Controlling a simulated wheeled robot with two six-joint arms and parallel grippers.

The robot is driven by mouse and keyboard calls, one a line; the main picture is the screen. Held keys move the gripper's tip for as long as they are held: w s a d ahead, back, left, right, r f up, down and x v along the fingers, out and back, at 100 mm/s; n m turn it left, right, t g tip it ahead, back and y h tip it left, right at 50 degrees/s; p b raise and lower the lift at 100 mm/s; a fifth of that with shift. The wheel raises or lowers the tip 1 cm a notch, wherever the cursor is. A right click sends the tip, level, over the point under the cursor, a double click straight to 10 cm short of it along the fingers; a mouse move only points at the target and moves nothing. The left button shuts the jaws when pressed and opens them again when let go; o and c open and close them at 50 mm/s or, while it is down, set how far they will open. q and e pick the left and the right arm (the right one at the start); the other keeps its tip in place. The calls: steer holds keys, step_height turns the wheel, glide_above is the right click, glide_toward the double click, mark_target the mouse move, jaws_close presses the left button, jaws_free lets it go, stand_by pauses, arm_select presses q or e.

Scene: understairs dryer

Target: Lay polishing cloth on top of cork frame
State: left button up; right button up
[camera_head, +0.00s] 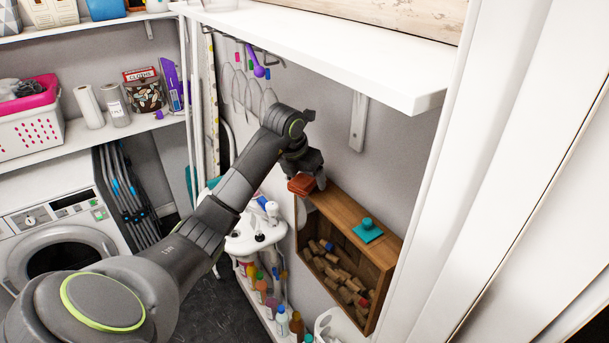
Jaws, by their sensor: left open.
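The cork frame (342,207) is an open-fronted wooden box on the wall right of centre, with several corks inside. A reddish-brown folded piece (301,185), which looks like the polishing cloth, is at the far left end of the frame's top. My left gripper (308,176) is open, directly above and against this piece; its fingers are partly hidden. I cannot tell whether the cloth rests fully on the wood. My right gripper is not in view.
A white shelf (330,45) overhangs above. A white caddy (250,238) and several bottles (281,320) stand below left. A washing machine (60,240) is at left.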

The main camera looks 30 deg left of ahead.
mark_target(305, 177)
arm_select(q)
steer(key=b+v, duration=0.2)
steer(key=v, duration=0.4)
steer(key=shift+s+r, duration=0.1)
steer(key=shift+r, duration=0.15)
steer(key=shift+s+r, duration=0.2)
steer(key=shift+r, duration=0.25)
steer(key=shift+s, duration=0.1)
